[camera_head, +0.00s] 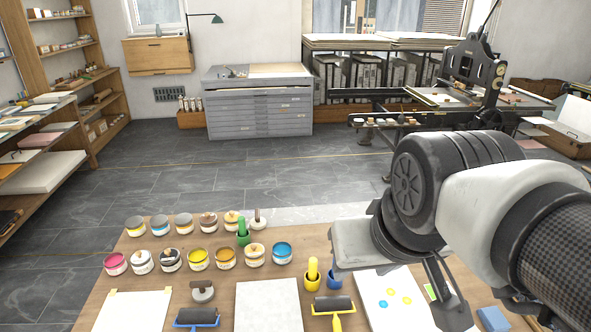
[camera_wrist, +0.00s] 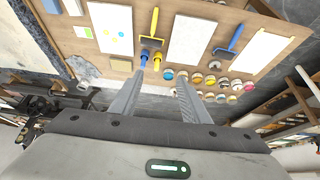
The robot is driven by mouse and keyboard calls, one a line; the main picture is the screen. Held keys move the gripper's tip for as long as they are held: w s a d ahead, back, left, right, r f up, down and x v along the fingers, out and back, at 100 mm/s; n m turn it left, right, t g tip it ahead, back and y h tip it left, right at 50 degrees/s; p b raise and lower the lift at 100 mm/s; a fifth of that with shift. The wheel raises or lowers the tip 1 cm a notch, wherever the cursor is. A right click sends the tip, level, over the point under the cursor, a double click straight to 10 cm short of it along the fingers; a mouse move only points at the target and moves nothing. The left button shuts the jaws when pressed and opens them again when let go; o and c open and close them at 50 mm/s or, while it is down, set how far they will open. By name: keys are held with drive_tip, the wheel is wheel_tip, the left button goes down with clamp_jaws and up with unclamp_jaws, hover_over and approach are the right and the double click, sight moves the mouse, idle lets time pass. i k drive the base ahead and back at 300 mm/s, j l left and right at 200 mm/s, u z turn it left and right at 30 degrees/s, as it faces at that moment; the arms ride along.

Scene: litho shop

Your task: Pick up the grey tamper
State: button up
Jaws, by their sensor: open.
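A wider, darker grey piece with a knob (camera_head: 203,293) stands nearer; I cannot be sure which is meant. A yellow tamper (camera_head: 313,276) and a blue one (camera_head: 334,280) stand together further right. My gripper (camera_wrist: 162,76) is open and empty above the table, right of these pieces in the head view. Its fingers are apart in the wrist view.
Several ink tins (camera_head: 198,260) stand in rows left of the pale grey piece. A blue roller (camera_head: 197,318), a black roller with a yellow handle (camera_head: 334,306) and a white slab (camera_head: 268,306) lie nearer. A grey plan chest (camera_head: 258,105) stands across the clear floor.

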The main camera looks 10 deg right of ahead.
sight(203, 293)
drive_tip(key=k+j, duration=0.1)
drive_tip(key=j, duration=2.4)
drive_tip(key=k, duration=0.05)
